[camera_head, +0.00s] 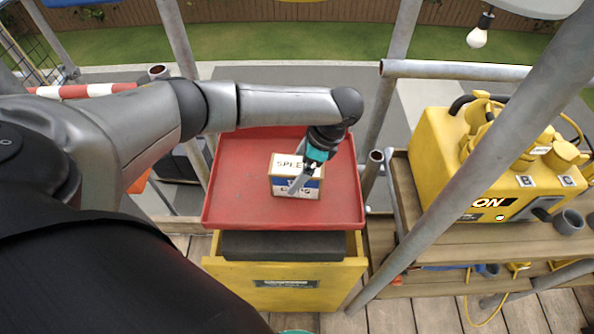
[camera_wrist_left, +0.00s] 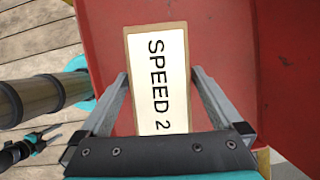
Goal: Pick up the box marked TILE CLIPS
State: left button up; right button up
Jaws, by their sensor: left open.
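A small cardboard box (camera_head: 281,185) with a white top label and blue printed side sits on a red tray (camera_head: 235,205). The side lettering is partly hidden by my left gripper (camera_head: 300,184), so I cannot read it fully. In the left wrist view, the box top (camera_wrist_left: 156,85) reads "SPEED 2". My left gripper (camera_wrist_left: 160,76) is open, its fingers at the two long sides of the box. I cannot tell whether they touch it.
The tray rests above a yellow cabinet (camera_head: 285,293). A yellow machine (camera_head: 440,150) stands on wooden shelving at the right. A slanting grey pole (camera_head: 470,160) crosses in front of it. Other scaffold poles rise behind the tray. The tray around the box is clear.

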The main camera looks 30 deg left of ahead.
pick_arm(q)
grip_shut()
dwell(0.9)
